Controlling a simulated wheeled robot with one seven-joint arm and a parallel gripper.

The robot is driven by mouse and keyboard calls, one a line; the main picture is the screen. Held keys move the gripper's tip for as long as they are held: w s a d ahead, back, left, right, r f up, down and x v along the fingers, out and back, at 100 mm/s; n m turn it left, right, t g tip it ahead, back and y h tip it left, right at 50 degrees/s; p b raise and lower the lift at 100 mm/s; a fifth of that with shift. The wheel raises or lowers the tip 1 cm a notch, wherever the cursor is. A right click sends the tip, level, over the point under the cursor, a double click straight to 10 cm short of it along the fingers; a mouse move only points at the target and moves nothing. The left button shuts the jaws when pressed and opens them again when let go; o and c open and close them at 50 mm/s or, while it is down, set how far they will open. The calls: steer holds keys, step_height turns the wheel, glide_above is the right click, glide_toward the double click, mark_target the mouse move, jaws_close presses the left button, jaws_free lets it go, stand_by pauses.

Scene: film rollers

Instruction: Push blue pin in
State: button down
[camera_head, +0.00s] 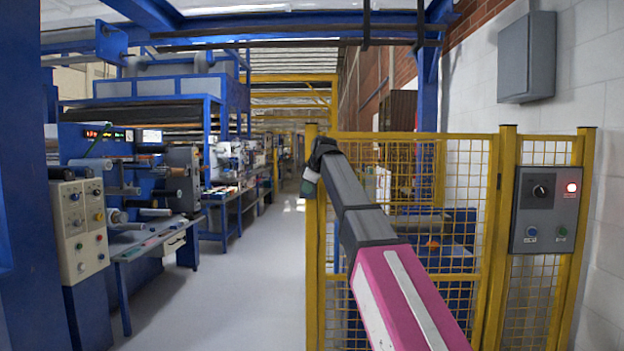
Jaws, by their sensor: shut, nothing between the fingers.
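A small round blue button (532,231) sits low on the left of a grey control box (547,210) on the yellow fence at the right; whether it is the blue pin I cannot tell. A green button (562,231) is beside it, with a black knob (540,191) and a lit red lamp (572,187) above. My pink and grey arm reaches up and left from the bottom right. Its dark end, my gripper (308,188), is small, shut and empty, near a yellow post, well left of the control box. Its fingers are hard to make out.
Yellow mesh fence panels (463,180) stand behind my arm. A beige panel (80,225) with several coloured knobs and a blue machine bench (165,228) stand at the left. A grey wall box (526,57) hangs at the upper right. The floor aisle (240,285) is clear.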

steer(key=shift+w+f, duration=0.25)
steer(key=shift+w, duration=0.55)
steer(key=shift+w+f, duration=0.3)
steer(key=shift+w, duration=0.45)
steer(key=shift+w+f, duration=0.25)
steer(key=shift+w, duration=0.55)
steer(key=shift+w, duration=0.9)
